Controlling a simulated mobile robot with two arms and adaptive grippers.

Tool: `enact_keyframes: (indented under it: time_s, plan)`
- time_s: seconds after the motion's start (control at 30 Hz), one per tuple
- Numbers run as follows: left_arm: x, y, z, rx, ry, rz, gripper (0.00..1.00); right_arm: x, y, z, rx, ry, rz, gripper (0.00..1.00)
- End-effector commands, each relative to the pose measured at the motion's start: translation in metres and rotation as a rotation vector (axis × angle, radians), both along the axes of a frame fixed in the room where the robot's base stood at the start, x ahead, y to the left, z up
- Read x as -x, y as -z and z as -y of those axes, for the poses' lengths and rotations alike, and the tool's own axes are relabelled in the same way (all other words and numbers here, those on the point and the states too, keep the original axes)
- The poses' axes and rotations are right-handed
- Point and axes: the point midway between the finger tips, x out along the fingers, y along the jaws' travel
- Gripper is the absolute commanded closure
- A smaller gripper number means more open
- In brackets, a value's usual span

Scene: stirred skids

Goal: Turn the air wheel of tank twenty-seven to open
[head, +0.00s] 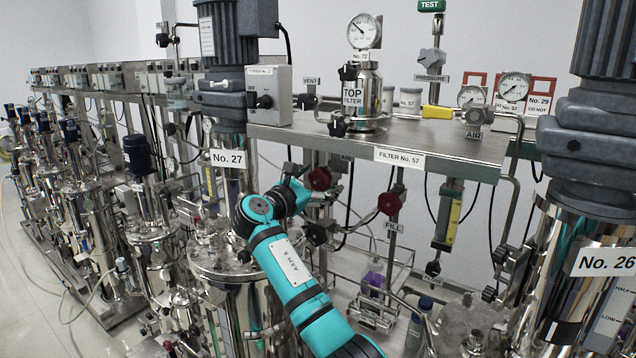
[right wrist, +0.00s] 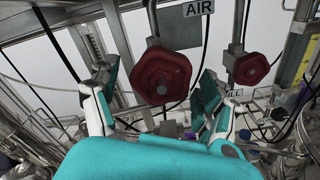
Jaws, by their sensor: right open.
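The tank labelled No. 27 (head: 228,158) stands left of centre in the head view. A red air wheel (head: 320,178) hangs below the skid shelf, beside a partly hidden AIR label. In the right wrist view, this red wheel (right wrist: 161,78) lies between the spread fingers, with the AIR label (right wrist: 198,8) above it. My right gripper (head: 314,188) is open around the wheel; I cannot tell whether a finger touches it. In the right wrist view, the gripper (right wrist: 158,92) shows a pad on each side of the wheel. My left gripper is not in view.
A second red wheel (head: 390,203) with a FILL label (head: 393,226) is close on the right. A dark knob (head: 315,233) sits below the air wheel. The steel shelf (head: 440,140) overhangs the gripper. Pipes and hoses crowd the space. Tank No. 26 (head: 600,262) stands at right.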

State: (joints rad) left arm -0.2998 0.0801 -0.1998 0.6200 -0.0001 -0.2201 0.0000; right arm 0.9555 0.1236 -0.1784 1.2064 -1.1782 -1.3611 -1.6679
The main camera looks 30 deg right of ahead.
Motion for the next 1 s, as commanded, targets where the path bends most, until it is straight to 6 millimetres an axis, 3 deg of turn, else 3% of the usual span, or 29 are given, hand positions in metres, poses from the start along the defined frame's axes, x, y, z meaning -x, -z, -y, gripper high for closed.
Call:
enact_keyframes:
  time_s: [0.27, 0.7, 1.0]
  plan:
    - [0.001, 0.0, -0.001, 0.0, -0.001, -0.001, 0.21, 0.004, 0.0, -0.012, 0.0, -0.003, 0.001, 0.21]
    - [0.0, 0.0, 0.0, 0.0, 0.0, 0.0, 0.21, 0.037, 0.0, -0.092, -0.001, -0.003, 0.001, 0.21]
    - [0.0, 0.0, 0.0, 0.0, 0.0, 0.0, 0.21, 0.046, 0.001, -0.111, -0.001, 0.0, 0.0, 0.21]
